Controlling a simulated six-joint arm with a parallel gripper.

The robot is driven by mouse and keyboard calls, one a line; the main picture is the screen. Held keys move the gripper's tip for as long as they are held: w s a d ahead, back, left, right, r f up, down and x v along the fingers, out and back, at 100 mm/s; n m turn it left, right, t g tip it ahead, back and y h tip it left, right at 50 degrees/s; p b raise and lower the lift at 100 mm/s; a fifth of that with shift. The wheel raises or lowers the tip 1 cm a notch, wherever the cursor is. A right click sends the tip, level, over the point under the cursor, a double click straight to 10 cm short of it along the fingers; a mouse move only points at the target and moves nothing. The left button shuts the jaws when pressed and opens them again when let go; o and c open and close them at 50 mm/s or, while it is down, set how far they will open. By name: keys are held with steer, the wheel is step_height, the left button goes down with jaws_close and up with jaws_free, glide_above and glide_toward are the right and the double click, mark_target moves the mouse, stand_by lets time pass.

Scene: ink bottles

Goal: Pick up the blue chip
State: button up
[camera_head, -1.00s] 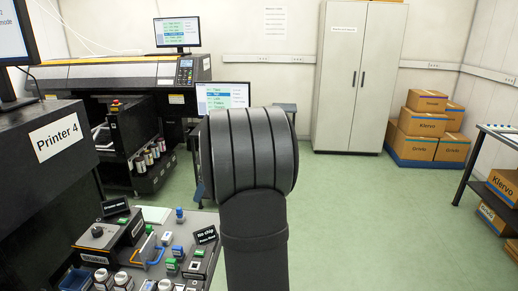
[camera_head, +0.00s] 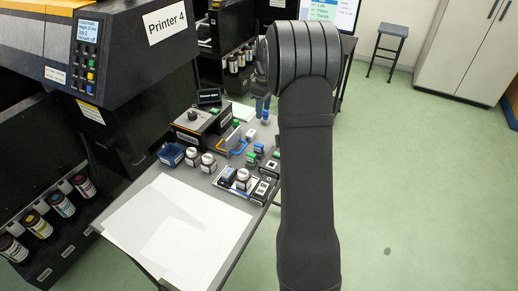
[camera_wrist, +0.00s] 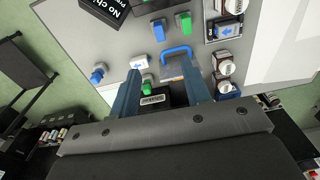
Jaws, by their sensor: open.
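In the wrist view my gripper (camera_wrist: 162,68) is open and empty above the table, one finger on each side. A blue chip (camera_wrist: 158,30) stands beyond the fingertips, beside a green chip (camera_wrist: 184,22). Another small blue piece (camera_wrist: 97,73) stands alone to the left of the left finger. A second green piece (camera_wrist: 147,88) shows between the fingers, near a dark box. In the head view a blue chip (camera_head: 259,149) stands mid-table near green pieces. My arm hides part of the table's right side there, and my fingers are mostly hidden behind the wrist.
A blue handle (camera_wrist: 176,51) shows close to the right finger. White-capped bottles (camera_head: 208,162) and a blue bin (camera_head: 171,154) stand on the table. A black "No chip" sign (camera_wrist: 104,12) is at the wrist view's top. White sheets (camera_head: 180,225) cover the table's near end.

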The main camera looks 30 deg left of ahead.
step_height(320, 180, down, 2)
steer(key=a, duration=0.2)
glide_above(259, 145)
steer(key=shift+h, duration=0.3)
step_height(259, 145, down, 11)
steer(key=shift+a+f, duration=0.1)
steer(key=shift+a, duration=0.05)
steer(key=shift+w+f, duration=0.1)
steer(key=shift+f, duration=2.8)
jaws_close()
